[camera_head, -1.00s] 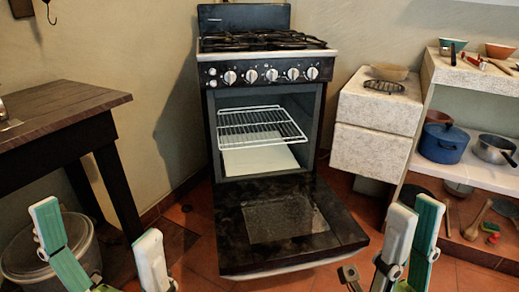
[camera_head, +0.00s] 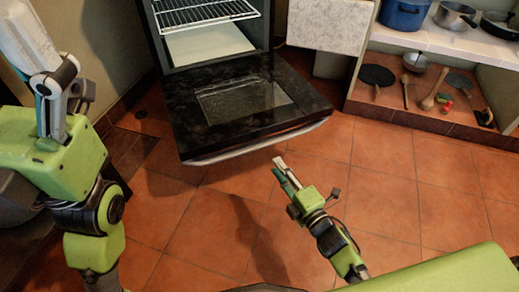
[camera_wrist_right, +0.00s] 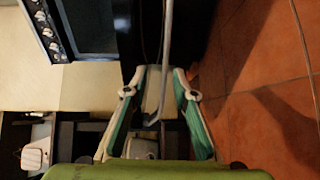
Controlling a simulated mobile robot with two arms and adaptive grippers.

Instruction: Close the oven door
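The oven (camera_head: 158,48) stands at the top of the head view, with its black door (camera_head: 185,105) lowered open, roughly level. A light handle bar (camera_head: 225,153) runs along the door's front edge. My right gripper (camera_head: 279,168) is low in front of the handle, its fingers pointing toward the door. In the right wrist view my right gripper (camera_wrist_right: 160,72) is open, and the handle bar (camera_wrist_right: 167,40) lines up between its fingers; contact cannot be told. My left gripper (camera_head: 22,45) is raised at the left, away from the door; its finger gap is not clear.
A wire rack (camera_head: 205,12) is inside the oven. A low shelf (camera_head: 440,117) with pots and utensils stands at the right. The tiled floor (camera_head: 390,180) in front is clear. A dark container is partly hidden behind my left arm.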

